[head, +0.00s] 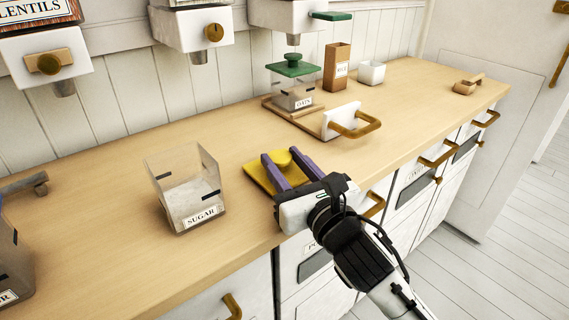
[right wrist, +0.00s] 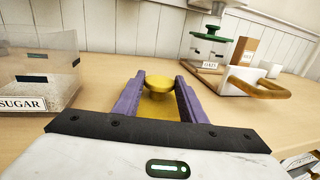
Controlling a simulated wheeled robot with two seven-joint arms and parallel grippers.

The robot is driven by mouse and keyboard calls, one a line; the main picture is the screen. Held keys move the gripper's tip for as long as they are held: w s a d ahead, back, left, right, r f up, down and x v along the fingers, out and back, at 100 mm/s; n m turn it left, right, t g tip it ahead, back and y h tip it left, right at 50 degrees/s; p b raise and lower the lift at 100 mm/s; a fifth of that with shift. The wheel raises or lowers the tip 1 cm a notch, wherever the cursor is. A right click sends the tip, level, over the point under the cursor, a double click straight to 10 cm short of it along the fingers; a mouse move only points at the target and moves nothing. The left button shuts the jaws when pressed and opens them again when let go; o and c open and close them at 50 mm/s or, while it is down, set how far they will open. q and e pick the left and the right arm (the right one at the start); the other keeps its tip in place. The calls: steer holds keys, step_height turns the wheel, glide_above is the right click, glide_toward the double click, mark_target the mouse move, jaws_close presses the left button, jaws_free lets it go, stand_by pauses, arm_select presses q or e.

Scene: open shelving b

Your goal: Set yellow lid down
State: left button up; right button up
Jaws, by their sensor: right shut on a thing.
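The yellow lid (head: 257,177) is a flat square plate with a round knob. It lies level at or just above the wooden counter, right of the clear sugar container (head: 183,199); I cannot tell whether it touches the wood. My right gripper (head: 281,160) has its purple fingers on both sides of the knob and is shut on it. The knob also shows between the fingers in the right wrist view (right wrist: 158,81). The sugar container is open at the top, with some white contents. My left gripper is not in view.
A brown box (head: 337,67) and white cup (head: 371,73) stand farther back. Dispensers hang above.

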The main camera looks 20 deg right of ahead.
steer(key=o, duration=1.1)
steer(key=shift+f, duration=0.1)
steer(key=s, duration=0.6)
steer(key=s+d, duration=0.1)
steer(key=s, duration=0.2)
steer(key=shift+s, duration=0.2)
steer(key=shift+s+d+p, duration=0.25)
steer(key=shift+s+p, duration=0.9)
steer(key=shift+s, duration=0.1)
